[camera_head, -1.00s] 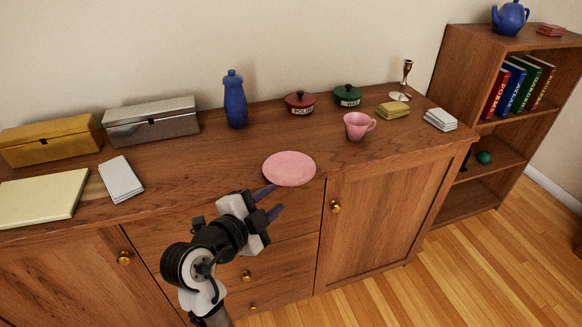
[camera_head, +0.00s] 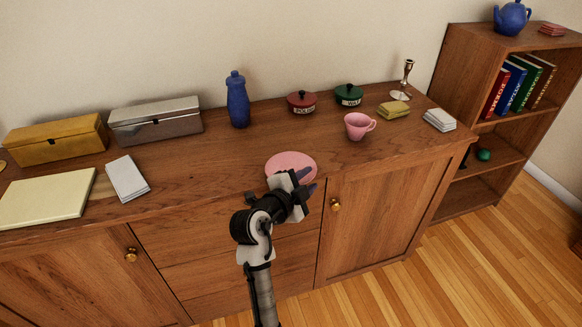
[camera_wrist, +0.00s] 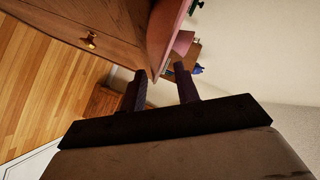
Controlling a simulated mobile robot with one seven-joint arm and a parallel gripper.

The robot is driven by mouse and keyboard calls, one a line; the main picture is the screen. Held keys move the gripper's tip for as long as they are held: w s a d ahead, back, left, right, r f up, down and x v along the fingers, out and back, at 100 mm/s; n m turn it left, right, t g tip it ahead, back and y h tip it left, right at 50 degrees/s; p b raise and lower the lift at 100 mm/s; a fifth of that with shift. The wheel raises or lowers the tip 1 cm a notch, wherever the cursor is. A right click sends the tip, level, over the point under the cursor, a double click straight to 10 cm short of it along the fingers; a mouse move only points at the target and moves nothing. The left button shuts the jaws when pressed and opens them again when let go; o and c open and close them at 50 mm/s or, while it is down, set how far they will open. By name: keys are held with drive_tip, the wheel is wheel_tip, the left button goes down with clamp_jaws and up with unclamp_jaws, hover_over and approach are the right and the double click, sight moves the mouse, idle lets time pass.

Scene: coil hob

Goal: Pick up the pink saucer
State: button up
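The pink saucer (camera_head: 288,161) lies flat near the front edge of the wooden cabinet top, partly hidden by my gripper in the head view. My gripper (camera_head: 310,181) is at the saucer's front right side, by the cabinet's front edge. In the wrist view the two dark fingers of my gripper (camera_wrist: 160,90) stand apart with a gap between them. The saucer (camera_wrist: 160,35) shows there as a pink shape at the top, beyond the fingertips. I cannot tell whether a finger touches it. Nothing is seen held.
A pink cup (camera_head: 358,126) stands right of the saucer. A blue bottle (camera_head: 238,100) and red pot (camera_head: 301,103) stand behind it. A white card stack (camera_head: 127,178) lies to the left. The cabinet top (camera_head: 205,170) between cards and saucer is clear.

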drive_tip(key=shift+w+d+f, duration=0.1)
drive_tip(key=shift+w+d, duration=0.05)
drive_tip(key=shift+w, duration=0.05)
clamp_jaws()
idle(0.4)
